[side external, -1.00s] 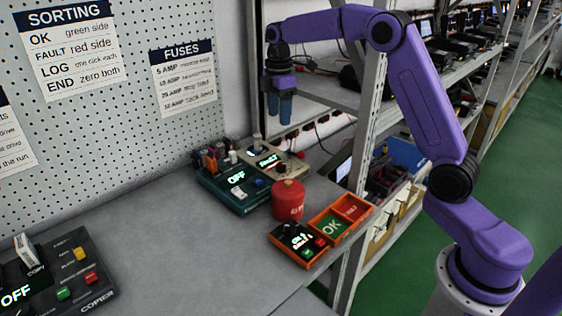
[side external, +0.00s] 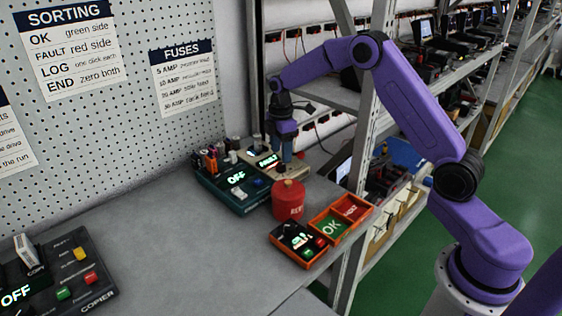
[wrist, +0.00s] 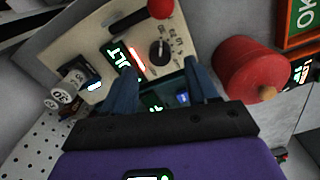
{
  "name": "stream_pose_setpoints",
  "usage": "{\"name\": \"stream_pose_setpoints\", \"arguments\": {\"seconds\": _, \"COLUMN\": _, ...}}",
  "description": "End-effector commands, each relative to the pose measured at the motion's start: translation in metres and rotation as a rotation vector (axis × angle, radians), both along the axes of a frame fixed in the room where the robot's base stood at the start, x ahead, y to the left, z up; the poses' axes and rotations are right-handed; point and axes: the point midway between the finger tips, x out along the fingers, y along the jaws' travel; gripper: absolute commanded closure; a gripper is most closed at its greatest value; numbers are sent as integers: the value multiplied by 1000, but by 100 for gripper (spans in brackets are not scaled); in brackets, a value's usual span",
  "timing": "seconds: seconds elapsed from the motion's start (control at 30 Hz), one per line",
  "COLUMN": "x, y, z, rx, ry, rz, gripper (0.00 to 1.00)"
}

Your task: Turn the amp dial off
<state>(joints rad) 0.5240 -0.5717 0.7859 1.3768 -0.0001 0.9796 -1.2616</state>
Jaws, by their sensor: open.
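The amp dial (wrist: 160,51) is a round black knob with a pale pointer mark on the beige panel (wrist: 85,42). In the side view my gripper (side external: 284,158) hangs above the beige unit (side external: 300,168), apart from the dial as far as I can tell. The dial itself cannot be made out there.
A red-knobbed lever (wrist: 160,8) and lit display stand on the beige panel. A teal unit reading OFF (side external: 236,190) is in front, with small cylinders at its left. A red canister (side external: 289,202) and orange OK tray (side external: 328,228) stand near.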

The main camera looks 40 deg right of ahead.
Motion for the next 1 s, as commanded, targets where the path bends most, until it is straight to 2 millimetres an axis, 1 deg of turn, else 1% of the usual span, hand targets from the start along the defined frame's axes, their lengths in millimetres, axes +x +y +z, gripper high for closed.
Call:
{"name": "stream_pose_setpoints", "arguments": {"seconds": 0.03, "x": -1, "y": 0, "z": -9, "rx": 0, "ry": 3, "rz": 0, "gripper": 42}}
{"name": "stream_pose_setpoints", "arguments": {"seconds": 0.1, "x": -1, "y": 0, "z": -20, "rx": 0, "ry": 2, "rz": -1, "gripper": 42}}
{"name": "stream_pose_setpoints", "arguments": {"seconds": 0.2, "x": 0, "y": 0, "z": -32, "rx": 0, "ry": 2, "rz": -1, "gripper": 42}}
{"name": "stream_pose_setpoints", "arguments": {"seconds": 0.3, "x": 0, "y": 0, "z": -40, "rx": 0, "ry": 1, "rz": 0, "gripper": 42}}
{"name": "stream_pose_setpoints", "arguments": {"seconds": 0.43, "x": 0, "y": 0, "z": -44, "rx": 0, "ry": 0, "rz": 0, "gripper": 42}}
{"name": "stream_pose_setpoints", "arguments": {"seconds": 0.67, "x": 0, "y": 0, "z": -45, "rx": 0, "ry": -1, "rz": 0, "gripper": 42}}
{"name": "stream_pose_setpoints", "arguments": {"seconds": 0.7, "x": 0, "y": 0, "z": -45, "rx": 0, "ry": -1, "rz": 0, "gripper": 45}}
{"name": "stream_pose_setpoints", "arguments": {"seconds": 0.77, "x": 0, "y": 0, "z": -45, "rx": 0, "ry": -1, "rz": 0, "gripper": 64}}
{"name": "stream_pose_setpoints", "arguments": {"seconds": 0.8, "x": 0, "y": 0, "z": -45, "rx": 0, "ry": -1, "rz": 0, "gripper": 77}}
{"name": "stream_pose_setpoints", "arguments": {"seconds": 0.87, "x": 0, "y": 0, "z": -45, "rx": 0, "ry": -1, "rz": 0, "gripper": 97}}
{"name": "stream_pose_setpoints", "arguments": {"seconds": 1.0, "x": 0, "y": 0, "z": -45, "rx": 0, "ry": -1, "rz": -1, "gripper": 98}}
